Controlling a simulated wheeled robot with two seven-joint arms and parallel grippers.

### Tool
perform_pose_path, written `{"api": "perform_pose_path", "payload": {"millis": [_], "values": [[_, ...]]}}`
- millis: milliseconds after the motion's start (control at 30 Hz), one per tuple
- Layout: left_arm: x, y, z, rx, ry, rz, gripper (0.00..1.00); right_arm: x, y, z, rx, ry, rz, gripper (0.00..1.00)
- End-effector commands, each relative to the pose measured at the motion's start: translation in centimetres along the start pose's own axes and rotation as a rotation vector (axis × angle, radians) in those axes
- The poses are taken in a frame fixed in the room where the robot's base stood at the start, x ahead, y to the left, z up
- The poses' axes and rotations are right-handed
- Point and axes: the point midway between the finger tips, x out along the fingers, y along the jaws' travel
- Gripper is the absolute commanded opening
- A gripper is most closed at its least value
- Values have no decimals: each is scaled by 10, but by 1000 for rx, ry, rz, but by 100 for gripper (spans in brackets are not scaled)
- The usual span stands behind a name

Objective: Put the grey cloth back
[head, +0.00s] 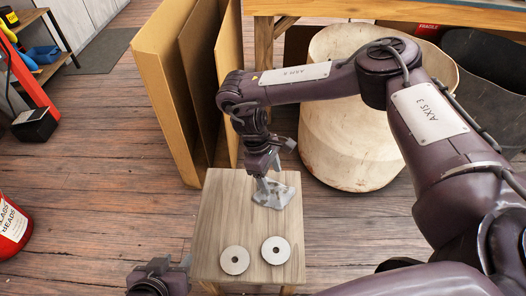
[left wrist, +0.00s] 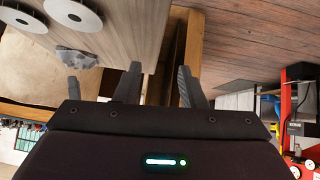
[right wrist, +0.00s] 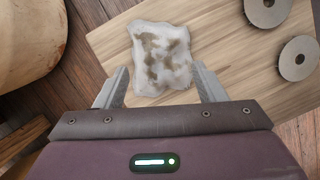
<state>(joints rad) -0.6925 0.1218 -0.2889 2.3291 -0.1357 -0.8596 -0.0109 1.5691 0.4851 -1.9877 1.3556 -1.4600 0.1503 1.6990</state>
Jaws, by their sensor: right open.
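The grey cloth (head: 277,193), crumpled with dark stains, lies at the far end of a small wooden table (head: 222,215). In the right wrist view the cloth (right wrist: 160,55) lies ahead of my right gripper (right wrist: 161,85). That gripper is open, with its fingertips on either side of the cloth's near edge. I cannot tell whether they touch the cloth. The cloth also shows in the left wrist view (left wrist: 75,58). My left gripper (left wrist: 158,82) is open and empty beside the table's edge, apart from the cloth.
Two round metal discs with centre holes (head: 235,260) (head: 276,250) lie on the near part of the table.

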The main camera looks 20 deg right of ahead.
Motion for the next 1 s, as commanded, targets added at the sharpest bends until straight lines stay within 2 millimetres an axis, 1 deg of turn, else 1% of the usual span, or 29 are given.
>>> {"api": "perform_pose_path", "payload": {"millis": [33, 200, 233, 300, 400, 500, 633, 1000], "values": [[-2, 2, 12, -2, -55, 3, 36, -6, 0, 0, 0, 1, 1, 64], [-12, 0, 50, -13, -252, -2, 36, -31, 0, 1, 0, 1, 2, 64], [-14, -1, 54, -15, -281, -4, 36, -36, 0, 1, -1, 1, 2, 64], [-18, -8, 54, -22, -313, -18, 36, -52, 0, 1, -1, 2, 3, 64], [-22, -14, 58, -31, -357, -32, 36, -65, 0, 0, -1, 1, 2, 64], [-24, -17, 61, -37, -383, -41, 36, -72, 0, 0, 0, 0, 2, 64], [-25, -19, 63, -40, -398, -45, 36, -76, 0, 0, 0, 0, 0, 64], [-25, -20, 63, -40, -398, -46, 36, -76, 0, 0, 0, 0, 0, 64]]}}
